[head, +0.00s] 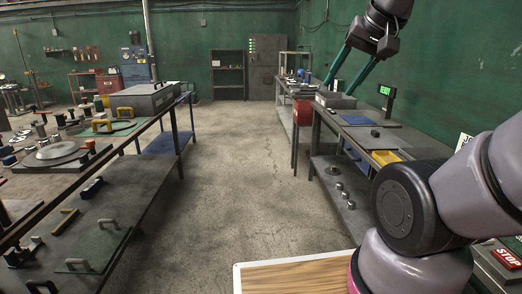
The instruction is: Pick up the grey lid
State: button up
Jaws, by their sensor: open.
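A round grey disc with a raised middle (57,152) lies on the near left bench, among small tools and knobs; it looks like a lid, but I cannot be sure. My gripper (338,90) is at the upper right with two long teal fingers spread apart and pointing down. It is empty and appears in front of the right-hand bench, far across the aisle from the disc. A grey box-like thing (336,101) on that bench shows near the fingertips; I see no contact.
The right bench (350,119) has a yellow tray (385,157). A wood-topped surface (295,277) is close in front. The concrete aisle (235,150) is clear.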

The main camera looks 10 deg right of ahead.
aim_at(370, 138)
jog(key=i+z, duration=0.25)
jog(key=i, duration=0.25)
jog(key=i+j+z, duration=0.25)
jog(key=i, duration=0.2)
jog(key=i+j+z, duration=0.3)
jog(key=i, duration=0.2)
jog(key=i+j+z, duration=0.65)
jog(key=z, duration=0.15)
jog(key=i+j+z, duration=0.35)
jog(key=k+j, duration=0.1)
